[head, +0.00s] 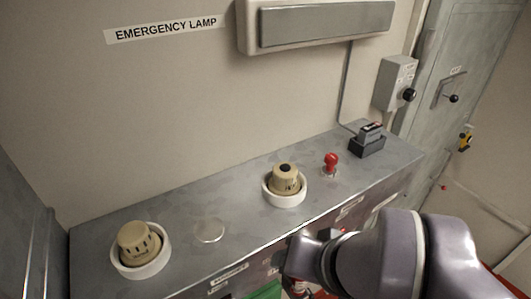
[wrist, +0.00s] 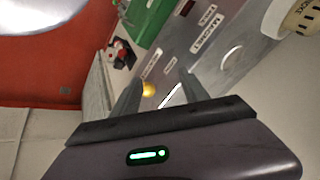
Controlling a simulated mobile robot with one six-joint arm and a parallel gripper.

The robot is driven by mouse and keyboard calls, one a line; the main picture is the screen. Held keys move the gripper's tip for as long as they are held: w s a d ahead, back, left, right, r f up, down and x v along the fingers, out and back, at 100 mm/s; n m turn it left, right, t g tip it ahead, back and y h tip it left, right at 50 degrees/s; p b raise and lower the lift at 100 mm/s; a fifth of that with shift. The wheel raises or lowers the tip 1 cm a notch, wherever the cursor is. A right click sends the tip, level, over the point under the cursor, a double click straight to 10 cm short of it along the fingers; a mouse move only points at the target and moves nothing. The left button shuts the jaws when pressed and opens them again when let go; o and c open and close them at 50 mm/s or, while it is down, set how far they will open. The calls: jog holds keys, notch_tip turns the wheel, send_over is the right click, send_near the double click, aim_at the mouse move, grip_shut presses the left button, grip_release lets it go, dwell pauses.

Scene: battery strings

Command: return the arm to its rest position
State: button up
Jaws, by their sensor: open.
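My arm (head: 395,258) reaches in from the lower right of the head view, its grey-purple links in front of the cabinet's front edge. Its end points down and left, and the fingers are not clear there. In the wrist view my gripper (wrist: 160,90) is open, two dark fingers apart with nothing held between them. Beyond the fingers are the cabinet's labelled front panel (wrist: 182,45) and a small yellow round thing (wrist: 148,89). I cannot tell if the fingers touch anything.
The grey cabinet top (head: 238,198) bears two beige knobs in white rings, left (head: 138,240) and middle (head: 286,178), a red knob (head: 331,160) and a dark block (head: 368,142). A green thing (wrist: 150,22) is near the gripper. A switch box (head: 397,82) hangs on the wall.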

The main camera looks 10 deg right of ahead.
notch_tip(320, 180, down, 40)
jog(key=b, duration=3.7)
jog(key=shift+w, duration=0.15)
